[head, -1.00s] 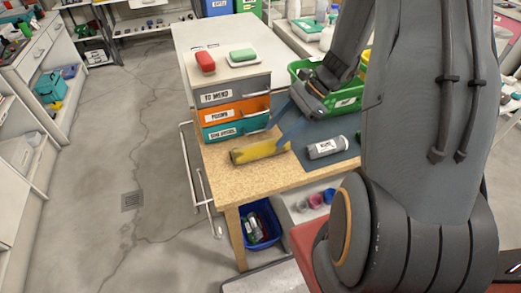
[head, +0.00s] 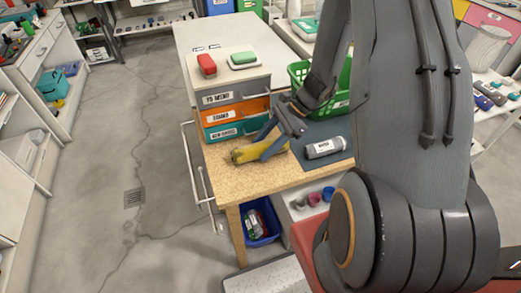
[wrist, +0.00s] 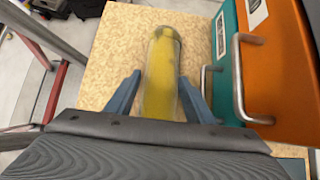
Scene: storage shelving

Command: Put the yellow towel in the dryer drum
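A yellow roll, likely the towel (head: 243,155), lies on the tan wooden bench top in front of the labelled drawer unit. In the wrist view the yellow roll (wrist: 161,70) runs lengthwise between my blue fingers and looks grey-tinged at its far end. My gripper (head: 264,147) is low over the bench with one finger on each side of the roll. In the wrist view my gripper (wrist: 160,92) is open, with a narrow gap at the left finger; contact on the right is unclear. I see no dryer drum that I can identify.
The drawer unit (head: 235,115) with its protruding handles stands close behind the roll. A labelled grey cylinder (head: 325,148) lies to the right on a dark mat. A green basket (head: 345,85) is behind. A blue bin (head: 259,221) sits below. Open floor lies left.

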